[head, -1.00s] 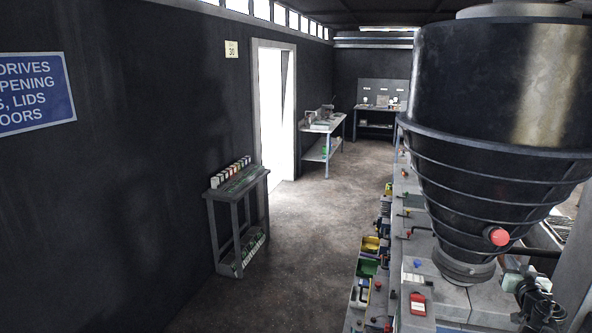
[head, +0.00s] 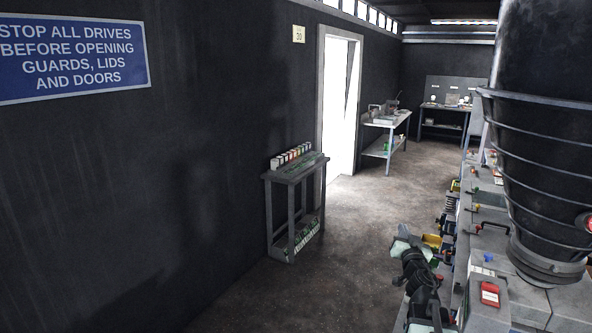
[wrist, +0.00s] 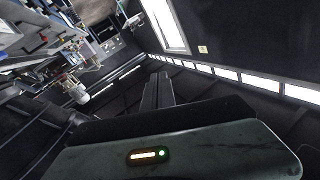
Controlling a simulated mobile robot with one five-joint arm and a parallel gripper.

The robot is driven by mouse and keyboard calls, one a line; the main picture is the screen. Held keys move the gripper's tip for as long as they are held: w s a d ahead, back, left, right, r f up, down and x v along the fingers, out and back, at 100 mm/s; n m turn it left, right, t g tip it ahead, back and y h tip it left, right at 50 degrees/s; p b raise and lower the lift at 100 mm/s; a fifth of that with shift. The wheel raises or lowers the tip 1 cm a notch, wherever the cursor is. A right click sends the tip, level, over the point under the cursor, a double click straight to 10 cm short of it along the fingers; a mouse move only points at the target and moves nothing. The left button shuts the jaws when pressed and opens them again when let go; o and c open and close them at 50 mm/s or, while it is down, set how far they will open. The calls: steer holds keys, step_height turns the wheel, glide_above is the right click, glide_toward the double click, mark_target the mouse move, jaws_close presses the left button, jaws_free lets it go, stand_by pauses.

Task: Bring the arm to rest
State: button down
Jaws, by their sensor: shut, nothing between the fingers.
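My gripper (wrist: 158,90) shows in the wrist view with its two dark fingers together and nothing between them. Its dark green housing with a small lit indicator fills the bottom of that view. In the head view, part of my arm (head: 419,285) shows at the lower right, in front of the grey machine row (head: 488,283). The fingers cannot be made out clearly there. The wrist view is tilted and looks up toward the ceiling and high windows (wrist: 226,74), and no object touches the fingers.
The large black ribbed cone (head: 535,170) stands close on the right. A small rack table (head: 297,172) with several small containers stands by the left wall, near the bright doorway (head: 341,115). A workbench (head: 387,121) is farther back. The floor (head: 365,215) between is clear.

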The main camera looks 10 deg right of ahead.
steer(key=s+a+f+m+g+b, duration=0.1)
steer(key=s+a+f+g+b, duration=0.2)
steer(key=a+f, duration=0.7)
steer(key=s+a+f+m+g+b, duration=0.15)
steer(key=a+f+g, duration=0.35)
steer(key=a+f, duration=0.6)
steer(key=s+a+f+n+g+y, duration=0.2)
steer(key=s+a+f+n+g, duration=0.1)
steer(key=s, duration=0.5)
steer(key=s+a+f+n+g+y, duration=0.2)
steer(key=s+a+f+n+g, duration=0.1)
steer(key=s+f+n+g, duration=0.2)
steer(key=s+f+g, duration=0.2)
steer(key=s, duration=0.2)
steer(key=shift+a+f, duration=0.2)
steer(key=shift+f, duration=0.15)
